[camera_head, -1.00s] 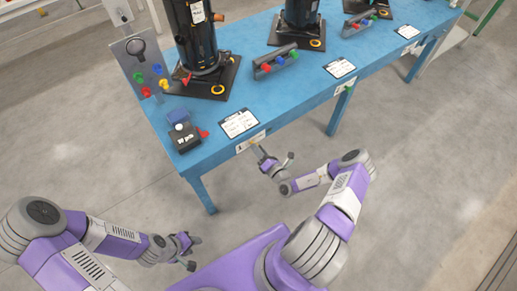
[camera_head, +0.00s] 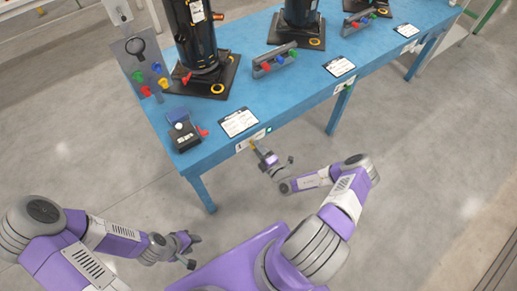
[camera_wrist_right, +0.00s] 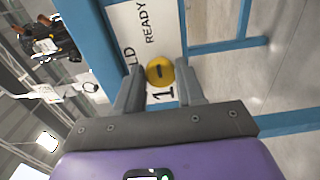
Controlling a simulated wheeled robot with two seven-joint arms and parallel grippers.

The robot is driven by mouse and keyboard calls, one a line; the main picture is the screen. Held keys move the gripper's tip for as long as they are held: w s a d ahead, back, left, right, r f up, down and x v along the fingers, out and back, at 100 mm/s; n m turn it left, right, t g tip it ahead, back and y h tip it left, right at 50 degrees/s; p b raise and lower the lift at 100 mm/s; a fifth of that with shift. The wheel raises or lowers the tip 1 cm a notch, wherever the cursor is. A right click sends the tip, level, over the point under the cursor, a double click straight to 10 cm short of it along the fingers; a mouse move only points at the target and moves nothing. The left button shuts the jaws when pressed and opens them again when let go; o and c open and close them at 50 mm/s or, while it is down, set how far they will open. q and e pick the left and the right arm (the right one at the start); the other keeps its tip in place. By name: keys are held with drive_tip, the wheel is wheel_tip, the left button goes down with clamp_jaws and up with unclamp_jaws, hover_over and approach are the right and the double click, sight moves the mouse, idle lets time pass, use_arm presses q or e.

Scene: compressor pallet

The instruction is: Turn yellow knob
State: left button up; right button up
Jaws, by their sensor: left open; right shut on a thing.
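The yellow knob (camera_wrist_right: 160,71) is round with a short dark mark, and sits on a white label plate (camera_wrist_right: 147,25) on the blue table's front edge. In the right wrist view it lies between the two fingers of my right gripper (camera_wrist_right: 160,88), which is shut on it. In the head view my right gripper (camera_head: 257,149) is at the white plate (camera_head: 244,143), and the knob is mostly hidden there. A small green light (camera_head: 268,130) shows beside the plate. My left gripper (camera_head: 194,250) is open and empty, low over the floor, away from the table.
The blue table (camera_head: 295,110) carries black compressors (camera_head: 197,40), a button box (camera_head: 274,60), paper sheets (camera_head: 238,122) and a small black device (camera_head: 186,137). A table leg (camera_head: 201,194) stands left of my right gripper. The floor in front is clear.

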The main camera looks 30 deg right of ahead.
drive_tip(key=shift+a, duration=0.1)
idle(0.3)
drive_tip(key=o, duration=1)
drive_tip(key=s, duration=0.2)
drive_tip(key=s+p, duration=0.1)
drive_tip(key=s, duration=0.4)
drive_tip(key=shift+s+d+p, duration=0.3)
drive_tip(key=shift+s, duration=0.05)
